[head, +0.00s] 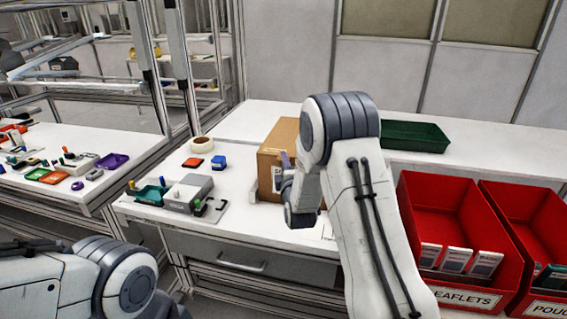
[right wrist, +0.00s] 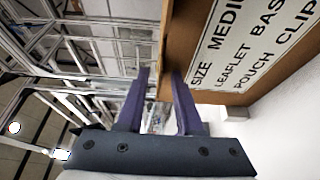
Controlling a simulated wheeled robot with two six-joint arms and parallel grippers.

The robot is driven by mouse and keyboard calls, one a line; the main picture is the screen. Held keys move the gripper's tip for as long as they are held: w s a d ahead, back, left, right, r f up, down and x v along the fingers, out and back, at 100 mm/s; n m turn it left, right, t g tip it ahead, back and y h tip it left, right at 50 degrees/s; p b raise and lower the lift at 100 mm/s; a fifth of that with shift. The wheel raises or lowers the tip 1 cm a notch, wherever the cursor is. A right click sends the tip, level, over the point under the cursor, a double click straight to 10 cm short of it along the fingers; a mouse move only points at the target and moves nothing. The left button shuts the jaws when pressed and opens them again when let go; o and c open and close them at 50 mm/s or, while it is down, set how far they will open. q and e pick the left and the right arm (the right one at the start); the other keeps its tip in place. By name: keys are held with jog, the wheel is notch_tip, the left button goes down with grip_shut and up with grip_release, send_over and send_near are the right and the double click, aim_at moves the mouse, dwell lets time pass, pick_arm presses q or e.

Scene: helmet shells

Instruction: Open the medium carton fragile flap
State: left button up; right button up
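The medium carton (head: 272,148) is a brown box standing on the white bench, partly hidden behind my right arm in the head view. Its white label (right wrist: 250,40) in the right wrist view reads "SIZE MEDI…", "LEAFLET BAS…", "POUCH CLIP". My right gripper (head: 284,165) is at the carton's near side. In the right wrist view its two purple fingers (right wrist: 158,78) stand apart, with a brown carton edge or flap close to the right finger; I cannot tell whether they touch. The fragile flap is not clearly distinguishable. My left gripper is out of view; only its arm shows at lower left.
Left of the carton stand a tape roll (head: 202,144), a blue block (head: 219,162) and a grey fixture (head: 188,194). A green tray (head: 415,136) lies behind to the right. Red bins (head: 452,208) hold leaflets at the right. A second bench is at left.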

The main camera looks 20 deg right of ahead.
grip_shut()
dwell(1.4)
